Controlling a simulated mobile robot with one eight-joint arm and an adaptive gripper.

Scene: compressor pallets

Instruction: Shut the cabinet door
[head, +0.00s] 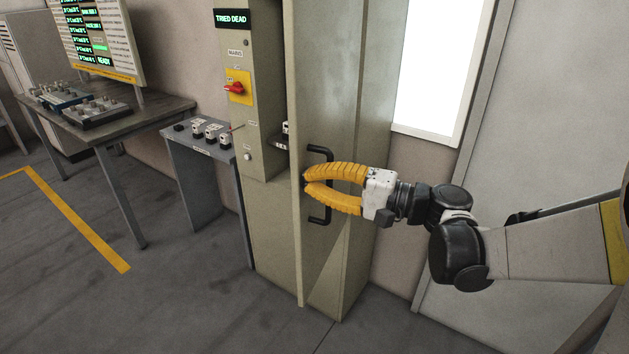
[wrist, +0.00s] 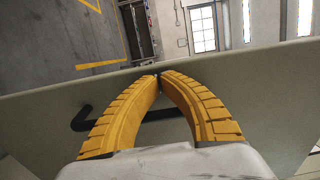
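The tall beige-green cabinet (head: 268,215) stands in the middle of the head view. A black bracket handle (head: 320,216) stands upright on the door's face. My gripper (head: 305,182) has two curved yellow fingers at the handle, one above the other, crossing its middle. In the wrist view, my fingertips (wrist: 159,76) nearly meet near the door's edge. The handle (wrist: 82,122) shows beside the left finger and through the loop between the fingers. Whether they touch it is unclear.
A grey panel (head: 245,120) with a red switch is on the cabinet's left part. A small grey table (head: 200,148) and a larger bench (head: 150,108) stand to the left. A bright window (head: 440,60) is behind at right. The floor in front is clear.

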